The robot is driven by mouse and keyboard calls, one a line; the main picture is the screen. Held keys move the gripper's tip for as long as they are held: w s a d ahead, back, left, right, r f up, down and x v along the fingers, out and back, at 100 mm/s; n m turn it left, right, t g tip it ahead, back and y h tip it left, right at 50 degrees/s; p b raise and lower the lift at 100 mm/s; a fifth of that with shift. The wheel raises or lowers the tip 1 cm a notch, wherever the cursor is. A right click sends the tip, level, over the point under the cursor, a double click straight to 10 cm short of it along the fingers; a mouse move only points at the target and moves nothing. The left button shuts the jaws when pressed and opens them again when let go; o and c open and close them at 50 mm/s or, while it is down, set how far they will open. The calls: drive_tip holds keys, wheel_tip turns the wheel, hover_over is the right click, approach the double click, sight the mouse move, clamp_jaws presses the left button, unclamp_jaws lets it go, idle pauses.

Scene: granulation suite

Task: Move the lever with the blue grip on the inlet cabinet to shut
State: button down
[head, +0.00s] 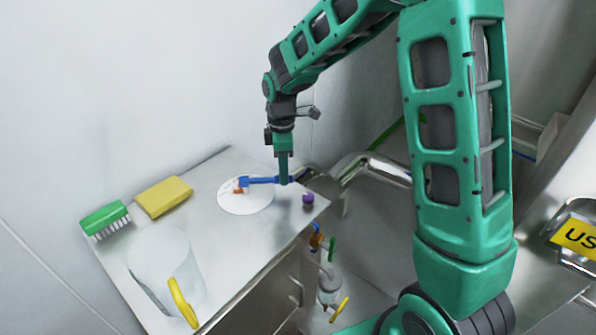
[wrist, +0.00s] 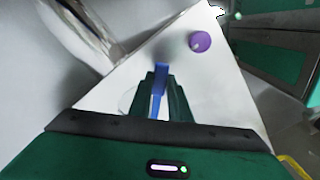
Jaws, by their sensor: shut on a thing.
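The lever with the blue grip (head: 262,181) lies over a round white dial plate (head: 245,204) on the steel top of the inlet cabinet (head: 222,166). From its pivot on the plate it points right in the head view, toward the steel pipe. A small orange mark shows beside the pivot; the dial's lettering is too small to read. My gripper (head: 284,181) comes down from above and is shut on the outer end of the blue grip. In the wrist view the blue grip (wrist: 161,76) sits between my fingers (wrist: 160,88), which hide part of the plate.
A purple ball-shaped knob (head: 308,198) stands just right of my gripper. A yellow sponge (head: 163,197), a green brush (head: 106,219) and a clear jug (head: 160,262) with a yellow handle are on the left. A steel pipe (head: 375,167) runs behind. Coloured valve handles (head: 332,249) are below the edge.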

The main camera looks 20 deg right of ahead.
drive_tip(key=shift+w+a, duration=0.15)
drive_tip(key=shift+w, duration=0.1)
drive_tip(key=c, duration=1.6)
unclamp_jaws()
drive_tip(key=shift+w+f, duration=0.1)
drive_tip(key=shift+w, duration=0.05)
drive_tip(key=shift+c, duration=0.2)
drive_tip(key=shift+r, duration=0.2)
wheel_tip(320, 180, up, 10)
drive_tip(key=shift+r, duration=0.25)
